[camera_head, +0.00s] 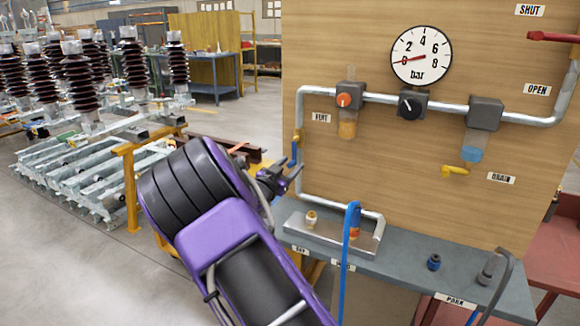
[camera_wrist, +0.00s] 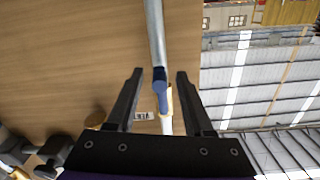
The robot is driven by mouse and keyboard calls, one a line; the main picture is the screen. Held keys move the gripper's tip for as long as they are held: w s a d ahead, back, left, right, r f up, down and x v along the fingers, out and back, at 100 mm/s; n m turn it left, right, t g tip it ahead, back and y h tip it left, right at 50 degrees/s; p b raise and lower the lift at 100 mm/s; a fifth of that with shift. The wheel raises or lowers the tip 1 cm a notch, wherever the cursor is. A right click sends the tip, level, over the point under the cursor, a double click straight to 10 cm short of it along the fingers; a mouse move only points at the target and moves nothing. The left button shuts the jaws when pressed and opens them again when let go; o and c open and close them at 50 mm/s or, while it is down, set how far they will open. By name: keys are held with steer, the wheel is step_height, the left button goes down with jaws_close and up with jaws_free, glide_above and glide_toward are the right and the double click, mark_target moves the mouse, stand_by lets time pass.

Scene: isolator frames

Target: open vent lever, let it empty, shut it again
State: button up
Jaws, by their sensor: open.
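The blue vent lever (camera_head: 294,154) hangs downward on the pipe at the panel's left edge, left of the VENT label (camera_head: 321,117). In the wrist view the blue lever (camera_wrist: 160,92) is between the two fingers, with room on both sides and no clear contact. My gripper (camera_head: 291,177) is open and empty just below and beside the lever; its fingers (camera_wrist: 159,75) point toward the pipe. The round gauge (camera_head: 421,56) has its red needle near 0 bar.
A red lever (camera_head: 552,37) points left near the SHUT label. An orange-knobbed regulator (camera_head: 347,100), a black knob (camera_head: 411,104) and a yellow drain tap (camera_head: 455,170) sit along the panel.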

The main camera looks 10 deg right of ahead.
jaws_close()
stand_by(1.4)
